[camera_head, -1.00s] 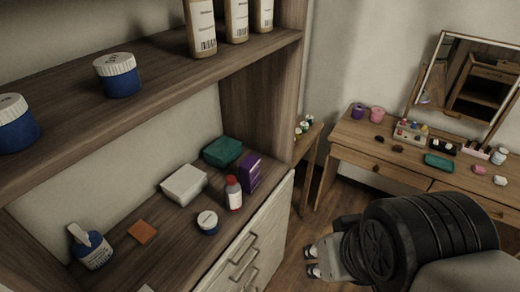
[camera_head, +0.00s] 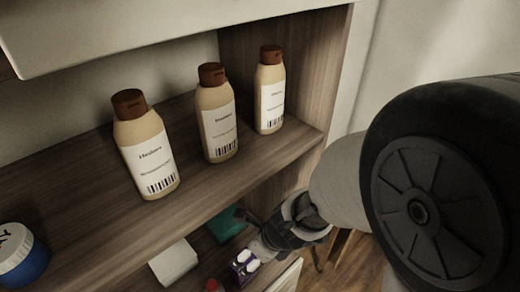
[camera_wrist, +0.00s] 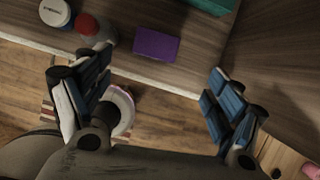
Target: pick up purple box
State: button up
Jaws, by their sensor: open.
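The purple box (camera_wrist: 156,43) lies in the wrist view on the lower wooden shelf, near its front edge. It is ahead of my open fingers and roughly between them in the picture, apart from both. My gripper (camera_wrist: 155,92) is open and empty, with blue-grey pads on both fingers. In the head view my gripper (camera_head: 248,261) reaches down at the lower shelf, and its fingertips overlap the purple box (camera_head: 235,276), hiding part of it. I cannot tell the exact gap from there.
A red-and-white bottle (camera_wrist: 97,32) stands left of the box, with a white-lidded jar (camera_wrist: 55,12) beyond. A teal box (camera_head: 226,224) and a white box (camera_head: 174,263) are behind. The upper shelf holds several tan bottles (camera_head: 216,122). A side panel (camera_wrist: 285,60) rises at right.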

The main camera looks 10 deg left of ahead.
jog(key=b, duration=0.8)
send_over(236, 278)
jog(key=w+d, duration=0.3)
jog(key=w, duration=0.1)
jog(key=shift+m, duration=0.3)
jog(key=f, duration=1.1)
jog(key=shift+s+a+f, duration=0.2)
jog(key=shift+a+f, duration=0.05)
jog(key=shift+f, duration=0.05)
jog(key=b+x, duration=0.4)
jog(key=x, duration=0.1)
jog(key=shift+s+a+f, duration=0.2)
jog(key=shift+s+f, duration=0.05)
jog(key=shift+s, duration=0.05)
jog(key=shift+r, duration=0.1)
jog(key=shift+c, duration=0.3)
jog(key=c, duration=1.1)
jog(key=shift+c, duration=0.2)
